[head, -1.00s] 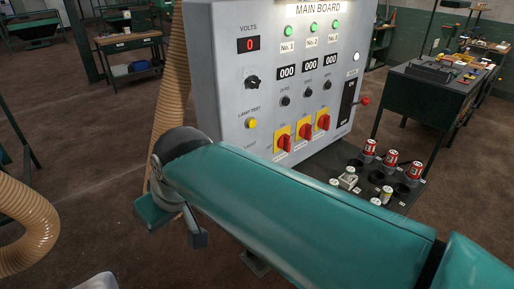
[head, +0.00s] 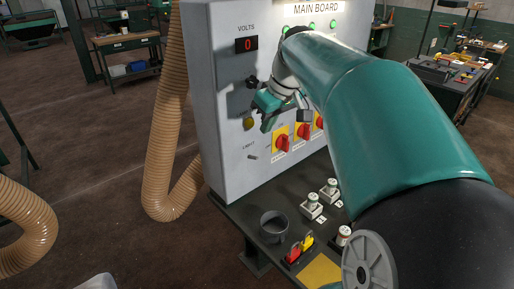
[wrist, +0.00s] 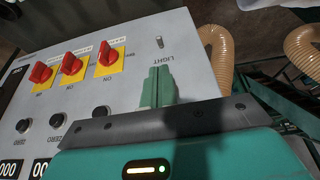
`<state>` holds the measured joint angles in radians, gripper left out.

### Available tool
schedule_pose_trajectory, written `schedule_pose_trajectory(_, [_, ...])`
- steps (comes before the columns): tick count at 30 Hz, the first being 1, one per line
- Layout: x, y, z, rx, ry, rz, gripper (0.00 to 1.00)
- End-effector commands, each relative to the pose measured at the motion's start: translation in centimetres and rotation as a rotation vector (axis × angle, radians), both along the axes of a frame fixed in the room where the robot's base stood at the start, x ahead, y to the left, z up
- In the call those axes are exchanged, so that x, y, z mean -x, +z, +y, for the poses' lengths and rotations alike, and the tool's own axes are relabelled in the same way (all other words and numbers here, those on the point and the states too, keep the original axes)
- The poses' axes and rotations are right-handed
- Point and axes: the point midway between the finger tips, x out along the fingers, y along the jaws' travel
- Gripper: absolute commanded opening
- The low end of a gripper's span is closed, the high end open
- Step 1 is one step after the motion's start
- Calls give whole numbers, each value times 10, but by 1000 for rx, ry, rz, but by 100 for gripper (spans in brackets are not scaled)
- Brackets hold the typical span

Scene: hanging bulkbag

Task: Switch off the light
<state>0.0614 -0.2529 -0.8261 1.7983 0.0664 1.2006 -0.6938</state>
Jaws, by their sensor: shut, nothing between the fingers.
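The grey main board (head: 217,110) stands upright in front of me. Its small metal light toggle (head: 252,157) sits low on the left of the panel, by the LIGHT label. The toggle (wrist: 160,43) also shows in the wrist view, just beyond my fingertips; I cannot tell which way it is set. My gripper (head: 267,115) is in front of the panel, above and slightly right of the toggle in the head view. In the wrist view my gripper (wrist: 160,72) has its fingers together, empty, pointing toward the LIGHT label and apart from the toggle.
Red rotary switches on yellow plates (head: 282,143) are right of the toggle; they also show in the wrist view (wrist: 108,55). A yellowish lamp-test button (head: 249,123) is above it. A dark bench (head: 240,212) holds a cup (head: 274,226). A ribbed hose (head: 163,150) hangs left.

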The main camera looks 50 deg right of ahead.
Motion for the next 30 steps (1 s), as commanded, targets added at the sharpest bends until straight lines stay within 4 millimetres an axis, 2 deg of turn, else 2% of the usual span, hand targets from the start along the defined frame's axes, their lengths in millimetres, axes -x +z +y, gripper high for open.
schedule_pose_trajectory(8, [-4,-9,0,-2,1,1,0])
schedule_pose_trajectory(21, [-32,-77,-6,-3,1,3,0])
schedule_pose_trajectory(25, [-37,-89,-7,-2,1,3,0])
schedule_pose_trajectory(30, [-39,-93,-8,-1,-1,-1,0])
